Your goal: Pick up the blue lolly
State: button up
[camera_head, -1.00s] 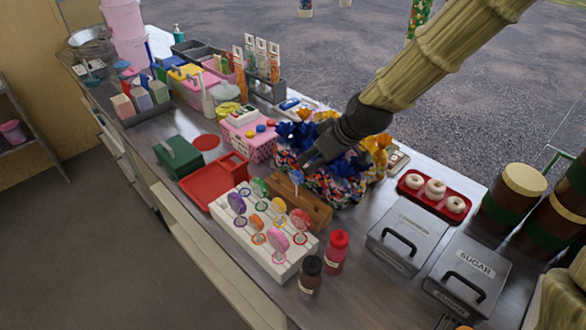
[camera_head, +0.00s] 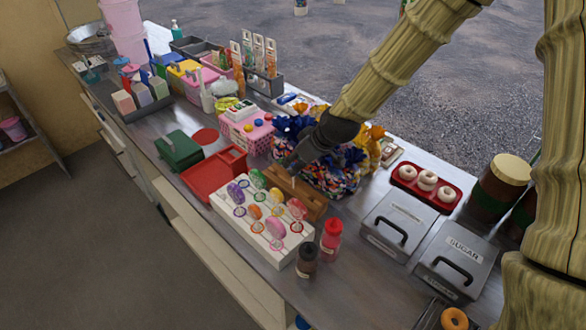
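My gripper (camera_head: 293,166) is dark and points down and left, its tip low over a wooden block (camera_head: 310,205) behind the white lolly stand. A short pale stick (camera_head: 293,182) shows just under the fingertips, over the block. The blue lolly's head is not clearly visible now; it may be hidden at the fingertips. I cannot tell whether the fingers are open or shut on it. The white stand (camera_head: 260,243) holds several lollies in purple, green, orange, pink and red.
Colourful wrapped bags (camera_head: 330,170) crowd right behind my gripper. A red tray (camera_head: 214,178) lies left of the block. Grey lidded bins (camera_head: 398,224) are at the right.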

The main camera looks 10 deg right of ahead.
jog(key=shift+w+a+f+p, duration=0.25)
jog(key=shift+a+f+p, duration=0.15)
jog(key=shift+f, duration=0.2)
jog(key=shift+w+a+f, duration=0.15)
jog(key=shift+w+f, duration=0.2)
jog(key=shift+f, duration=0.15)
jog(key=shift+s, duration=0.15)
grip_shut()
